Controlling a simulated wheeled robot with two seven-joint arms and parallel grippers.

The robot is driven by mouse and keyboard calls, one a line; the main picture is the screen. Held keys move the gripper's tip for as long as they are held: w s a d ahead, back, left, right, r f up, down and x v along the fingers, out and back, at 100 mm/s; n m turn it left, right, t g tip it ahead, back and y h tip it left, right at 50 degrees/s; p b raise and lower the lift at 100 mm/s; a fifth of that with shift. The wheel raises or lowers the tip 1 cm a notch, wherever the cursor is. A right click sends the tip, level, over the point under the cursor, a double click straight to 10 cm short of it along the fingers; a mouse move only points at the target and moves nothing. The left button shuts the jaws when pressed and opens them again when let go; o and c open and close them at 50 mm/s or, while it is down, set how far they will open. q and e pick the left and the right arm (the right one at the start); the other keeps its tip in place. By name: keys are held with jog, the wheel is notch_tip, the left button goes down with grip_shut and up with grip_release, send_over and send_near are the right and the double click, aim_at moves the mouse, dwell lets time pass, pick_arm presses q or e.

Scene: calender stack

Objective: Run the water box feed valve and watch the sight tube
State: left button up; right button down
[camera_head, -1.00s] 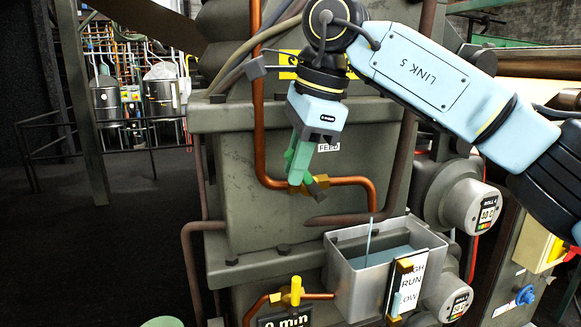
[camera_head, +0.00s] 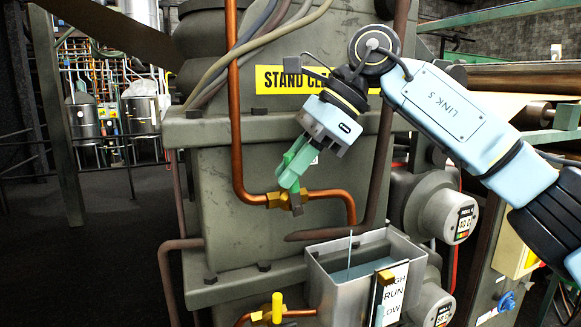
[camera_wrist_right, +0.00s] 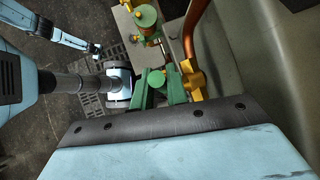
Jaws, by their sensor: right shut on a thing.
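My right gripper (camera_head: 288,180) has green fingers and is shut at the feed valve's dark handle; the fingers partly hide it. The brass feed valve (camera_head: 272,200) sits in a copper pipe, and it also shows in the wrist view (camera_wrist_right: 196,80). Below is the grey open water box (camera_head: 330,291) with bluish water (camera_head: 372,264) in it. A thin pale blue line, like a stream, drops from the pipe into the box. The sight tube (camera_head: 378,304) stands on the box front beside a white label reading RUN and LOW; I cannot read its level surely. My left gripper cannot be made out clearly.
A second brass valve with a yellow handle (camera_head: 277,308) is on a pipe left of the box. Grey roll ends (camera_head: 448,218) with gauges stand at right. A yellow warning sign (camera_head: 300,79) is above. Dark floor at left is clear.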

jog(key=shift+r, duration=0.1)
jog(key=c, duration=1.4)
grip_release()
jog(key=v, duration=1.3)
jog(key=shift+s+d+r, duration=0.1)
jog(key=shift+r, duration=0.05)
